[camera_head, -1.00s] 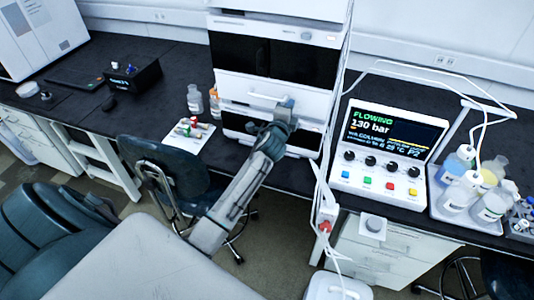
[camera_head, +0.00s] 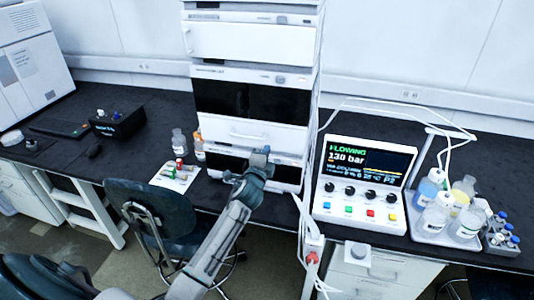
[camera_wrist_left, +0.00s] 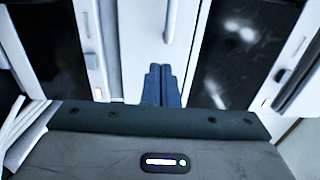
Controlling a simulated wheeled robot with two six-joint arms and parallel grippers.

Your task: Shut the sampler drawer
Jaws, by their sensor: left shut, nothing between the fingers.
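The sampler drawer (camera_head: 225,128) is the white front with a bar handle, below the dark windows of the middle unit in the stack. It looks flush or nearly so; a small gap cannot be ruled out. My left gripper (camera_head: 263,154) is shut and empty, at the drawer's lower right, just below and right of the handle. In the left wrist view the shut blue fingers (camera_wrist_left: 160,86) point at the white drawer front (camera_wrist_left: 144,30), with the handle (camera_wrist_left: 172,20) close to their right. Contact cannot be told. My right gripper is not in view.
The controller with a lit screen (camera_head: 367,164) stands right of the stack, beside a bottle tray (camera_head: 415,226). Small bottles (camera_head: 179,142) and a white card with vials (camera_head: 160,178) lie left. A chair (camera_head: 150,208) stands in front. Thin tubing hangs along the stack's right side.

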